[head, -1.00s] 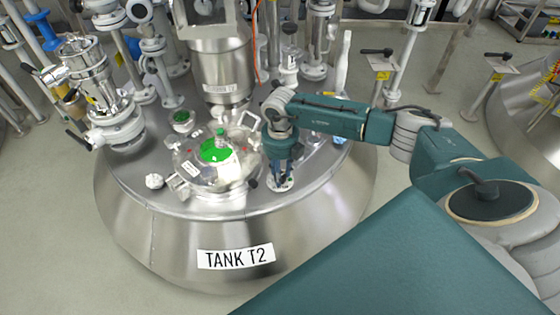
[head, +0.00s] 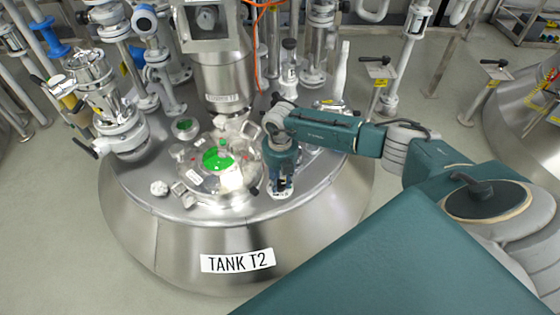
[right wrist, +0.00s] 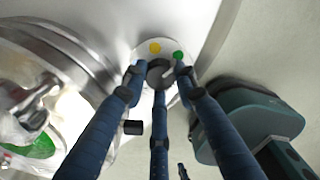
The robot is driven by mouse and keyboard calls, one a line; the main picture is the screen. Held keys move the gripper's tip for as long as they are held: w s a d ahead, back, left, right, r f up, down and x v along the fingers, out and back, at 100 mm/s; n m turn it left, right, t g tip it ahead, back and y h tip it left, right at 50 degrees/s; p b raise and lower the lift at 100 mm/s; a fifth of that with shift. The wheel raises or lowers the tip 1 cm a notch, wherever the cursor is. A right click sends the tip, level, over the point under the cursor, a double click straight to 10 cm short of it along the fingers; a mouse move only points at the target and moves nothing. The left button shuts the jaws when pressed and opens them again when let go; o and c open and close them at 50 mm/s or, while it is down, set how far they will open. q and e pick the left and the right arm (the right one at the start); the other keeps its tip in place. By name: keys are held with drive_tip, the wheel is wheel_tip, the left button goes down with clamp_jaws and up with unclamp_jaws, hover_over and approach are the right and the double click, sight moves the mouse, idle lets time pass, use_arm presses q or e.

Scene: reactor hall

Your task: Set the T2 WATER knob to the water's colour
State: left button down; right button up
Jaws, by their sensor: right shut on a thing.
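The T2 WATER knob (right wrist: 158,72) is a small dark grey knob on a round white plate (right wrist: 140,52) with a yellow dot and a green dot. In the right wrist view my right gripper (right wrist: 160,80) is shut on the knob, its blue fingers around it. A pale mark shows on the knob's right side; which dot it points at is unclear. In the head view my right gripper (head: 281,185) is on the plate at the tank lid's front right and mostly hides it. The water (head: 217,160) behind the lid's round window is bright green. My left gripper is not in view.
Tank T2 (head: 170,238) is a wide steel vessel. Its round hatch (head: 190,197) is left of my gripper. A valve assembly (head: 118,125) stands on the lid's left and a steel vessel (head: 222,72) behind the hatch. Floor is clear at left.

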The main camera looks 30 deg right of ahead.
sight(280, 183)
idle(0.3)
drive_tip(key=o, duration=1.1)
drive_tip(key=shift+o, duration=0.2)
drive_tip(key=shift+r, duration=0.3)
wheel_tip(280, 183, up, 11)
drive_tip(key=shift+r, duration=0.2)
